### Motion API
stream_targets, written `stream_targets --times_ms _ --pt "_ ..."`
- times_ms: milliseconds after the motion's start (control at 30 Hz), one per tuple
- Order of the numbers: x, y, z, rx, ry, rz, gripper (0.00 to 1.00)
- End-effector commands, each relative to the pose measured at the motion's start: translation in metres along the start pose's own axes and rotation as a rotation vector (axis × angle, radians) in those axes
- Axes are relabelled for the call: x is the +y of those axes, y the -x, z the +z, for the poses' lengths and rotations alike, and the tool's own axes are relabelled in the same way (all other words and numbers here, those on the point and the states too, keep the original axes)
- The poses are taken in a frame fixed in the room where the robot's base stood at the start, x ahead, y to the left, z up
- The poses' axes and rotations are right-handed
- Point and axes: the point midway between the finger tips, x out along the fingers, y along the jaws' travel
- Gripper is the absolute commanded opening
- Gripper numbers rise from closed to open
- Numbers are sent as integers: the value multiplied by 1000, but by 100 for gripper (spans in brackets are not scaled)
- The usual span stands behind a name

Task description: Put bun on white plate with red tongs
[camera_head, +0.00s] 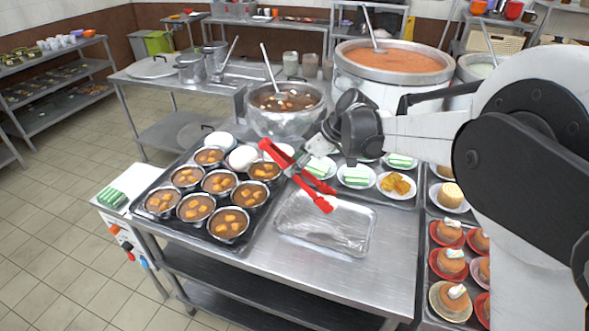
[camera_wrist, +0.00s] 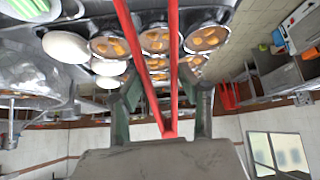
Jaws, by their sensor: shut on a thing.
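My gripper (camera_head: 297,163) is shut on the red tongs (camera_head: 325,204) and holds them above the steel counter. The tongs' two red ends hang spread apart over a shallow steel tray, with nothing between them. In the wrist view the tongs (camera_wrist: 172,85) form a narrow V between my fingers (camera_wrist: 163,100). A smooth white rounded thing, probably a bun (camera_head: 243,158), sits at the back of the dark tray, left of the tongs. It also seems to show in the wrist view (camera_wrist: 66,47). White plates (camera_head: 356,177) with green pieces stand right of my gripper.
Several metal bowls of brown soup (camera_head: 221,181) fill the dark tray at left. The shallow steel tray (camera_head: 324,229) looks empty. A big soup pot (camera_head: 284,108) with a ladle stands behind. Red plates with buns (camera_head: 450,263) are at right. The front counter is clear.

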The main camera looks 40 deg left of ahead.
Motion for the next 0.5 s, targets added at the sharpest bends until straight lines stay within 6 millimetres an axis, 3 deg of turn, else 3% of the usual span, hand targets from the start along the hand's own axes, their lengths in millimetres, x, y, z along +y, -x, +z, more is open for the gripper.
stream_targets --times_ms 500 --pt "1 38 -30 0 0 0 2"
